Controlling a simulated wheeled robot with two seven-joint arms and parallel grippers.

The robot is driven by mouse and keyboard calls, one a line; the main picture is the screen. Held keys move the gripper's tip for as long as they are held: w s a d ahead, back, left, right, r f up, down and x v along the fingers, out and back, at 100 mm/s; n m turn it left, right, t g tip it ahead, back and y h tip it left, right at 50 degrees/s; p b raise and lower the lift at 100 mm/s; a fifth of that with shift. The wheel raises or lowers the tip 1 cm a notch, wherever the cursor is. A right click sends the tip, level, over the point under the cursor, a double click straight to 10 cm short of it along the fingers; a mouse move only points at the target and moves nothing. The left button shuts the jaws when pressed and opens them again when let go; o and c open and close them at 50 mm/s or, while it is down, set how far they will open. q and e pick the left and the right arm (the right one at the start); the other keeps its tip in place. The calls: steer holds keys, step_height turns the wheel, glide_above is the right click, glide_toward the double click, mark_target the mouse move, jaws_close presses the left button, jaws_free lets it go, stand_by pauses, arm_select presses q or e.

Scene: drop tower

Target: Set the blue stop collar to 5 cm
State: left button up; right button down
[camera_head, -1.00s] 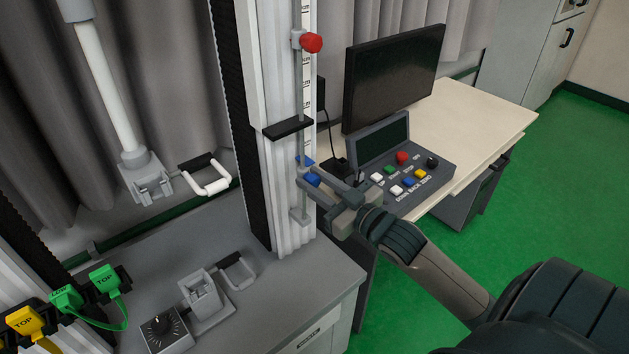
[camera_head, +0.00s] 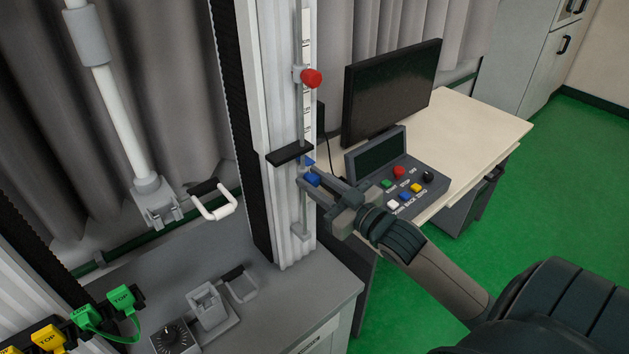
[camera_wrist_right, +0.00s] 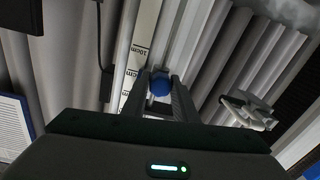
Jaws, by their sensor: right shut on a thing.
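The blue stop collar (camera_head: 313,179) sits on the thin vertical rod on the front of the tower column, just below a black plate (camera_head: 289,153). My right gripper (camera_head: 318,182) reaches in from the right and is shut on the collar's blue knob. In the right wrist view the blue knob (camera_wrist_right: 160,86) lies between the two fingertips, beside a white scale (camera_wrist_right: 140,60) with a 10cm mark. Its exact reading is too small to tell. A red collar knob (camera_head: 312,78) sits higher on the same rod. My left gripper is not in view.
A control box (camera_head: 405,178) with coloured buttons and a monitor (camera_head: 392,90) stand on the desk to the right. Green plugs (camera_head: 121,299), a dial box (camera_head: 172,338) and a clamp-like fixture (camera_head: 207,306) are at the lower left. A white handle (camera_head: 213,201) hangs left of the column.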

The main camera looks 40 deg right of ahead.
steer(key=c, duration=1.4)
jaws_free()
steer(key=shift+a, duration=0.1)
steer(key=shift+c, duration=0.2)
steer(key=shift+s, duration=0.15)
steer(key=shift+s+f, duration=0.1)
steer(key=shift+s, duration=0.35)
steer(key=s+d+b, duration=0.1)
steer(key=s+d, duration=0.1)
steer(key=s, duration=1.4)
steer(key=shift+d, duration=0.15)
